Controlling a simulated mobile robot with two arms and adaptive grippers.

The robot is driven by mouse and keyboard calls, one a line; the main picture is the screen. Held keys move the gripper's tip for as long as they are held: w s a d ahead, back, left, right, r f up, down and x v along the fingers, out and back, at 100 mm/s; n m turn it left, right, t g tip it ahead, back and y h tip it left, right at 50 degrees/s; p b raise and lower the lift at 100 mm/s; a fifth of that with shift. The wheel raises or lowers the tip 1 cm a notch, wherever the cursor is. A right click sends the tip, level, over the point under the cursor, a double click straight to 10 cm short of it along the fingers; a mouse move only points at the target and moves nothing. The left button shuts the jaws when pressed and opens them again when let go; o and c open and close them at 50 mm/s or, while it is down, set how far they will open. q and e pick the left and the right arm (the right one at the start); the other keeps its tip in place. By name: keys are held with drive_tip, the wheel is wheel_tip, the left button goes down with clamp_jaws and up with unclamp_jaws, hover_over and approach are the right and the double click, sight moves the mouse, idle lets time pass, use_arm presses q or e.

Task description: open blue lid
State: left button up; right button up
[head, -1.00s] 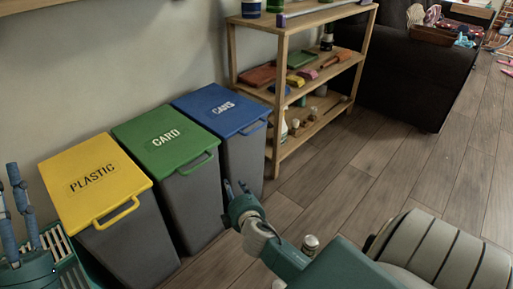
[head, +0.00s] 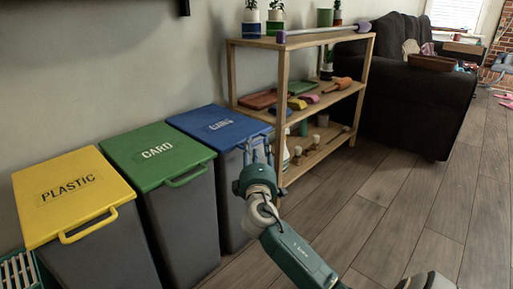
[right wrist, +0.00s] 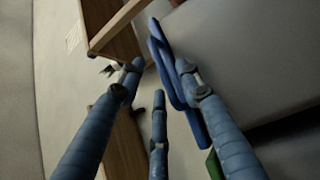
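The blue lid (head: 212,122) lies shut on the grey bin at the right end of a row of three. Its blue handle sticks out at the front edge, partly hidden by my right gripper (head: 258,153) in the head view. In the right wrist view the blue handle (right wrist: 174,68) runs between the spread fingers of my right gripper (right wrist: 158,82). The fingers are apart and not closed on it; whether one touches it I cannot tell. My left gripper is out of view.
The green CARD lid (head: 157,155) and yellow PLASTIC lid (head: 75,190) are shut, left of the blue one. A wooden shelf (head: 285,90) with several items stands close on the right. A dark sofa (head: 420,95) stands beyond. The wooden floor (head: 390,210) at right is clear.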

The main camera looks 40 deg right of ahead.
sight(257, 143)
drive_tip(key=shift+b+x, duration=0.35)
drive_tip(key=shift+x, duration=1.25)
drive_tip(key=shift+c, duration=0.3)
clamp_jaws()
